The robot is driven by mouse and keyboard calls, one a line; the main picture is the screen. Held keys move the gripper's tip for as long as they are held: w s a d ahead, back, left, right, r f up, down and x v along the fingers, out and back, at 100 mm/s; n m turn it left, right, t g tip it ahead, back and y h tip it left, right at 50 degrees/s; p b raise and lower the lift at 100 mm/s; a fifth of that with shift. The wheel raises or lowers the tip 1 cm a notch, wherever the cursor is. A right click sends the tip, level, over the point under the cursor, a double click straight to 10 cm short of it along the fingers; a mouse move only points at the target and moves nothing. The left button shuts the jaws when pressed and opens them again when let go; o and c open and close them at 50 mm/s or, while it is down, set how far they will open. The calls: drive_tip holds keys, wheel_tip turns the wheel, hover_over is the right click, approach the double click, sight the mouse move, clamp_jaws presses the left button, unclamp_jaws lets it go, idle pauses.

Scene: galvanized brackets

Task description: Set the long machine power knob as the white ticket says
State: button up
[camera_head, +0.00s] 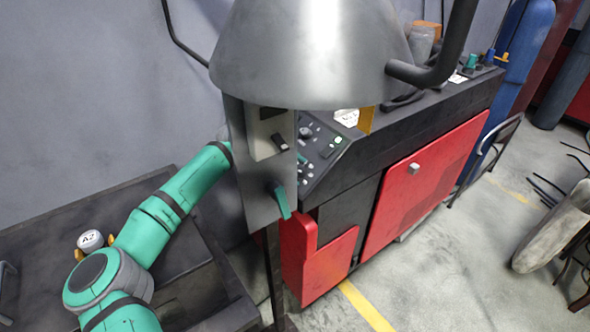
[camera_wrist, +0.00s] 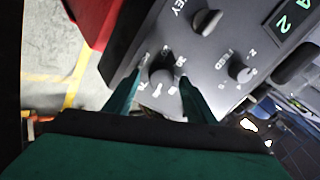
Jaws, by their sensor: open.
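The long machine (camera_head: 440,115) is dark with red panels, and its sloped control panel (camera_head: 322,150) is partly hidden behind a grey post. In the wrist view a dark round knob (camera_wrist: 163,75) with a ring of numbers stands between the fingertips of my gripper (camera_wrist: 160,86). The fingers are open, one on each side of it; I cannot tell if they touch it. Its name label is not readable, nor is its exact setting. A white ticket (camera_head: 347,117) lies at the panel's back edge, its writing too small to read.
A grey hood (camera_head: 310,50) and post with switch and teal lever (camera_head: 282,203) block the head view. Another white card (camera_head: 457,78) lies farther back.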

drive_tip(key=c, duration=1)
drive_tip(key=shift+n, duration=0.9)
drive_tip(key=shift+c, duration=0.2)
drive_tip(key=o, duration=1)
drive_tip(key=shift+o, duration=0.2)
drive_tip(key=v, duration=1.1)
drive_tip(key=shift+d, duration=0.1)
